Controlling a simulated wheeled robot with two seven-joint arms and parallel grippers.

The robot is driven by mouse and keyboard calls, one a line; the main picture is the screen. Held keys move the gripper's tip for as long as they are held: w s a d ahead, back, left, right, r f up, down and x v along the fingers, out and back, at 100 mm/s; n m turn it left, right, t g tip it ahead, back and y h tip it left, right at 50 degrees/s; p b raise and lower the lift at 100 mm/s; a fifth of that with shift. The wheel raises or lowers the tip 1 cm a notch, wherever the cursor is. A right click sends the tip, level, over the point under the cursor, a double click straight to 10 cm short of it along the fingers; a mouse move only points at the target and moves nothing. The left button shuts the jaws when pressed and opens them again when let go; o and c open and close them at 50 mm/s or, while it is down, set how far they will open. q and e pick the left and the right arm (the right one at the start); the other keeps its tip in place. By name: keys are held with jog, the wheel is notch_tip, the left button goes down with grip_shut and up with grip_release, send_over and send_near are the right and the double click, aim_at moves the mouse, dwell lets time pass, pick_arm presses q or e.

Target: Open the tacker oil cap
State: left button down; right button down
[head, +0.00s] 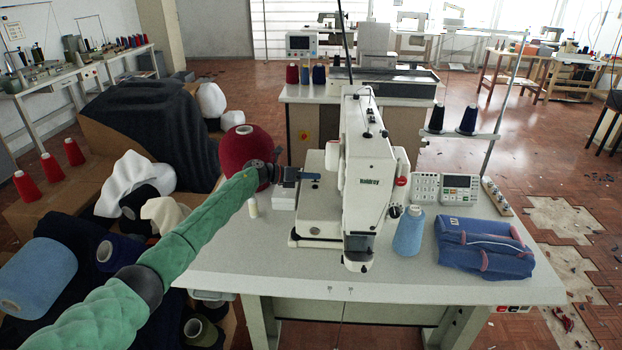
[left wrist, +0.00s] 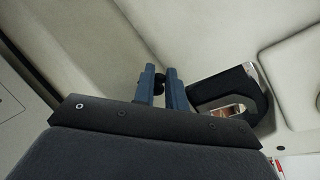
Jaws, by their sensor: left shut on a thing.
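The tacker (head: 362,170) is a white sewing machine on the pale table in the head view. My left gripper (head: 316,176) reaches in from the left and touches or nearly touches the left side of its body. In the left wrist view the two blue-grey fingers (left wrist: 160,88) are closed around a small dark round knob, likely the oil cap (left wrist: 159,79), against the pale machine surface. The cap is too small and hidden by the fingers to make out in the head view. Whether it is loosened cannot be told. My right gripper is not in view.
A dark curved part (left wrist: 232,92) sits close right of the fingers in the left wrist view. The table's front left is clear.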

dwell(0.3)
pick_arm(q)
jog(key=c, duration=1.5)
grip_release()
jog(key=shift+a, duration=0.1)
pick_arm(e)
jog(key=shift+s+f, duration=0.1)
